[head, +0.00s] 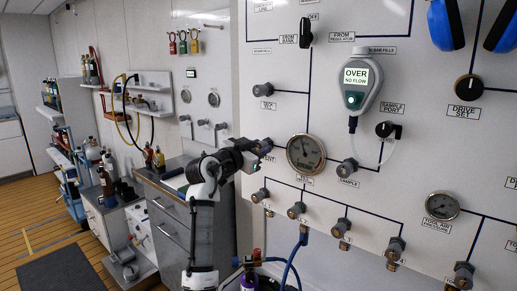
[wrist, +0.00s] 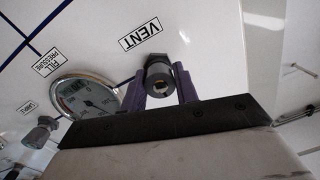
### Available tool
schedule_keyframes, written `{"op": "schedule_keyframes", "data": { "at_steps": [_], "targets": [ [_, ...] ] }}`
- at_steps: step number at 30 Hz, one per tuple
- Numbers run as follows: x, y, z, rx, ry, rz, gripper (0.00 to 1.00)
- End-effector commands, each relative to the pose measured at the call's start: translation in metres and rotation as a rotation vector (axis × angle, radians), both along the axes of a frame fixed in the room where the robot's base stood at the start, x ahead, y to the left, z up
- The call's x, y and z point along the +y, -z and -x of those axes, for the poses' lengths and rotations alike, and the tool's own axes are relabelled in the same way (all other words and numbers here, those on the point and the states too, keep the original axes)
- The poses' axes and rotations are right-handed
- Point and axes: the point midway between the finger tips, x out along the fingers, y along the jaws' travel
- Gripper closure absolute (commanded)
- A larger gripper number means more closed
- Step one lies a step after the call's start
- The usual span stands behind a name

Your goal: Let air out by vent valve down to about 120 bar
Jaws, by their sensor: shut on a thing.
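The vent valve (wrist: 158,77) is a dark round knob on the white panel, under the VENT label (wrist: 140,36). My gripper (wrist: 162,82) is shut on the vent valve, with one purple finger on each side of it. The round fill pressure gauge (head: 306,155) is just right of my gripper. It also shows in the wrist view (wrist: 91,98), partly covered by a finger. Its reading is too small to tell.
A grey-green meter (head: 356,88) reading "OVER NO FLOW" hangs on the panel. The sample valve (head: 347,168) is right of the gauge. Several fill valves (head: 297,209) with a blue hose (head: 291,268) are below. A grey cabinet (head: 178,220) stands behind my arm.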

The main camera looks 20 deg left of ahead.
Motion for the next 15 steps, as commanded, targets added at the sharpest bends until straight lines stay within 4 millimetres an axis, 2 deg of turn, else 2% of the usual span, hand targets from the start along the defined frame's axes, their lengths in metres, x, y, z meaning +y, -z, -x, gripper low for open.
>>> {"op": "schedule_keyframes", "data": {
  "at_steps": [8, 15],
  "targets": [
    [-0.0014, -0.0003, -0.0003, 0.03, 0.003, 0.082, 0.93],
    [-0.0021, -0.0012, -0.0004, 0.091, 0.004, 0.25, 0.93]
  ]
}}
